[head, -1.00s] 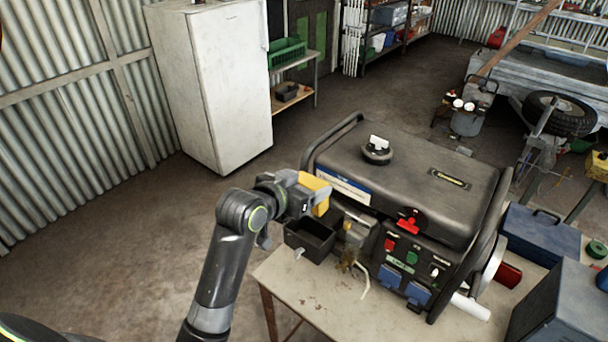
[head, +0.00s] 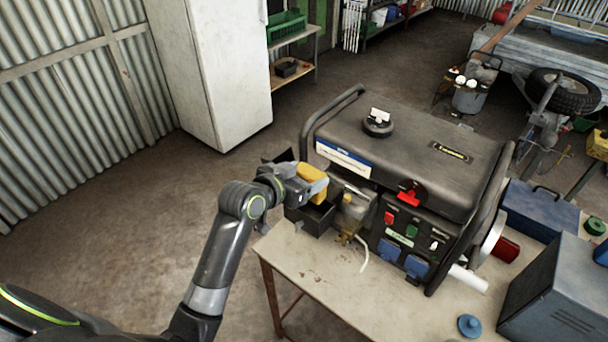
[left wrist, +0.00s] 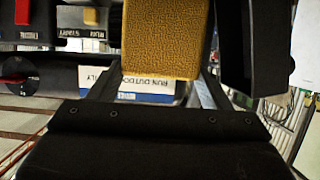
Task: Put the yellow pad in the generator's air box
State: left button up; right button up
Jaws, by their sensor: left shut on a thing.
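The yellow pad (head: 313,179) is held in my left gripper (head: 304,184), which is shut on it. In the left wrist view the pad (left wrist: 168,42) stands out beyond the jaws, its textured face toward the camera. The generator (head: 415,175) stands on a table. Its air box (head: 308,219) is an open black box at the generator's left end, just below the pad. The pad appears above the box; the gripper hides part of the opening, and I cannot tell whether they touch. My right gripper is not in view.
The table (head: 330,290) has clear room in front of the generator. A pale hose (head: 363,255) hangs beside the air box. A blue cap (head: 469,325), a blue toolbox (head: 540,215) and a grey case (head: 555,300) are to the right. A fridge (head: 210,70) stands behind.

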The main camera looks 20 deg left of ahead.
pick_arm(q)
jog(key=shift+f+b, duration=1.35)
jog(key=shift+f, duration=1.05)
jog(key=o, duration=1)
jog(key=shift+o, duration=0.2)
notch_tip(320, 180, up, 8)
jog(key=p, duration=0.8)
jog(key=shift+r, duration=0.1)
